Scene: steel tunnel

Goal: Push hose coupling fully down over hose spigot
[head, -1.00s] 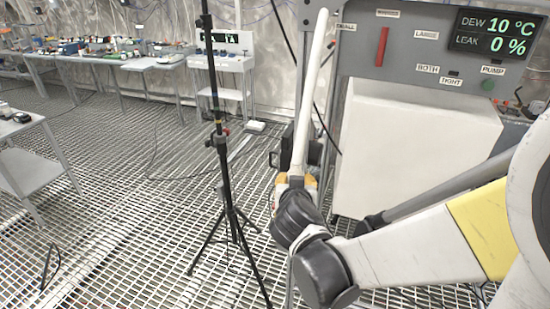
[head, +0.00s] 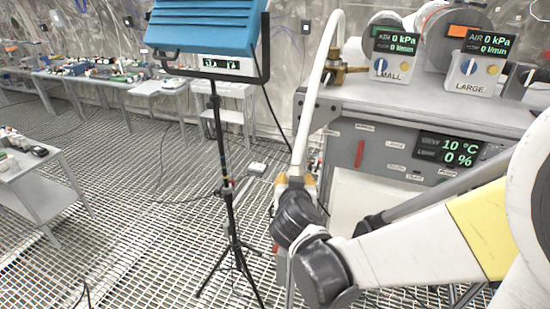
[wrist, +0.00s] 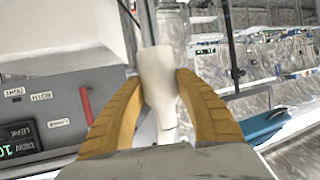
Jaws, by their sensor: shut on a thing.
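My gripper (head: 296,184) is at the lower middle of the head view. In the wrist view its two orange fingers (wrist: 160,108) are shut on a cream tapered piece (wrist: 158,72), which looks like the hose coupling. A white hose (head: 308,105) rises from the gripper and arcs over near a brass fitting (head: 338,70) on the bench top. I cannot tell whether this fitting is the hose spigot, and I see no other clear spigot. The coupling's lower end is hidden by my gripper in the head view.
A grey bench (head: 430,105) with SMALL (head: 391,62) and LARGE (head: 473,72) gauge units stands at the right. A blue lamp (head: 205,27) on a black tripod (head: 228,190) stands close left of the arm. The grated floor farther left is mostly clear.

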